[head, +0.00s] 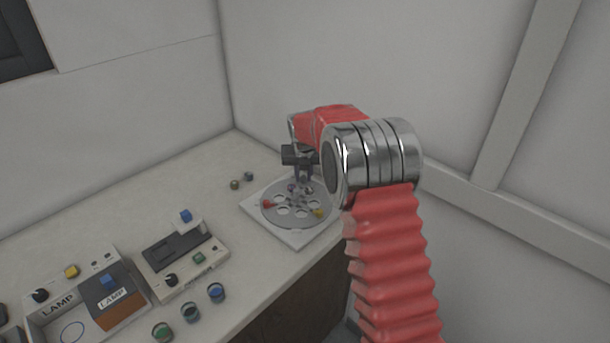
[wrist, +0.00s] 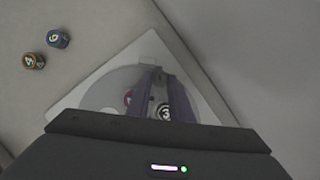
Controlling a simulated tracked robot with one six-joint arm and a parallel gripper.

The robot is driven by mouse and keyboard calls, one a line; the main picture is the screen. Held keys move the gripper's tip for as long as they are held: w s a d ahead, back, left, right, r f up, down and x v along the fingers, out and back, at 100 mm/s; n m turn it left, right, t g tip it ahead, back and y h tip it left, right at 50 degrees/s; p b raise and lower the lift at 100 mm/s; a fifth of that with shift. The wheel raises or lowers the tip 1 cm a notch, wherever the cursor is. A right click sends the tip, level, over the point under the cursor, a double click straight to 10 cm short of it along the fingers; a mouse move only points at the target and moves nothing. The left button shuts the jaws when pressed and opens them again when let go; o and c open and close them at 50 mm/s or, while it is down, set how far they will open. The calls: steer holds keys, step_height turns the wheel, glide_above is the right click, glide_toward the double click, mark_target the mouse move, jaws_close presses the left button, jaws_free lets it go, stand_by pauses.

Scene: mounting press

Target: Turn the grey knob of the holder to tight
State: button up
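The holder is a round grey disc (head: 270,217) with several holes, lying on a white square plate (head: 297,241). A red knob (head: 267,204) is at its left and a yellow knob (head: 319,212) at its right front. My gripper (head: 301,181) points down over the back-middle part of the disc. In the wrist view the two dark fingers (wrist: 158,85) stand apart over the disc, with a round piece marked 3 (wrist: 165,112) near them. I cannot make out the grey knob for sure; the fingers hide part of the disc, and I cannot tell whether they touch anything.
Two small round pieces, (wrist: 33,60) and (wrist: 58,38), lie on the bench left of the plate. A grey device (head: 183,257) with a blue knob, a lamp box (head: 90,300) and several small jars (head: 190,312) stand at front left. Walls close in behind and right.

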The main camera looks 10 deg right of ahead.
jaws_close()
steer(key=shift+d, duration=0.15)
steer(key=shift+a, duration=0.2)
steer(key=shift+m+h, duration=0.3)
steer(key=shift+m, duration=0.2)
stand_by(0.5)
steer(key=shift+a+m+h, duration=0.2)
steer(key=shift+m+h, duration=0.3)
steer(key=shift+m, duration=1)
steer(key=m, duration=0.2)
steer(key=m+g+h, duration=0.1)
steer(key=m, duration=0.1)
steer(key=m+g, duration=0.1)
steer(key=m, duration=0.1)
steer(key=shift+w+a+m+h, duration=0.15)
steer(key=shift+w+m+h, duration=0.15)
steer(key=shift+h, duration=0.1)
steer(key=m+g, duration=0.1)
steer(key=m, duration=0.2)
steer(key=m+g, duration=0.1)
steer(key=m, duration=0.2)
steer(key=shift+w+f+g, duration=0.1)
steer(key=shift+w+g, duration=0.05)
steer(key=shift+g, duration=0.15)
steer(key=shift+m, duration=0.5)
